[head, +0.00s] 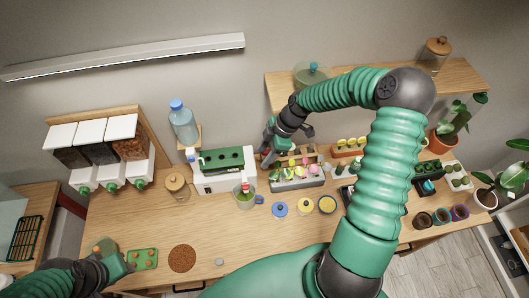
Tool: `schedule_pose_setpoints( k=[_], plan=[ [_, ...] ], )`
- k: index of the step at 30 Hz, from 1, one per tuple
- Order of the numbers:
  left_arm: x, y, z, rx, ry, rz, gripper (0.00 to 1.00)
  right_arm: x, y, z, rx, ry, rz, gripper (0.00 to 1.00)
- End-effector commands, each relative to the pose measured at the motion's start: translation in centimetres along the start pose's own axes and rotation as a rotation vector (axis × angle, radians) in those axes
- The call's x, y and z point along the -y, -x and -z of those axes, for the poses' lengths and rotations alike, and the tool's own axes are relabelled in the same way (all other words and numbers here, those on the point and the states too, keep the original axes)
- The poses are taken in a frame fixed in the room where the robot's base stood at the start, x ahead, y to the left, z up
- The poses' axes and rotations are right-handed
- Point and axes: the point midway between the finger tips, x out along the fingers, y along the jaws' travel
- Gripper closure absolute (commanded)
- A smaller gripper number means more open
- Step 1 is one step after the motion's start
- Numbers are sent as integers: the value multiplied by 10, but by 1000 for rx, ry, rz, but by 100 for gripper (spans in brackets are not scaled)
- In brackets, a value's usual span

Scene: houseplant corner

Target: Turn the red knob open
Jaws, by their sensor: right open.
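A small red knob (245,185) shows at the front right of a white dispenser (211,184) with a green top. A green cup (244,197) stands directly under the knob. My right gripper (267,152) is open, pointing down, up and to the right of the knob and apart from it. Its arm arches over the right half of the table. My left gripper (118,262) is low at the left, beside a green tray (143,259) with small round pieces. Its finger gap is too unclear to read.
Several small round dishes lie in front. The wooden table (215,237) is mostly clear at front centre.

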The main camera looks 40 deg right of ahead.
Motion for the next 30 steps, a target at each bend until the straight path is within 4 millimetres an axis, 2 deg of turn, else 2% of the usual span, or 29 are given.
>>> schedule_pose_setpoints(
  k=[12, 16, 20, 30],
  plan=[
    [0, 1, 0, 0, 0, 0, 64, -1, 0, -2, -1, 0, 0, 49],
    [0, -5, -1, 0, 0, 0, 64, -2, 10, -4, 0, -2, -4, 49],
    [0, -18, -4, 0, 0, 0, 64, -3, 39, -5, 2, -1, -9, 49],
    [0, -46, -11, 0, 0, 0, 64, -2, 135, 1, 5, 0, -7, 49]
  ],
)
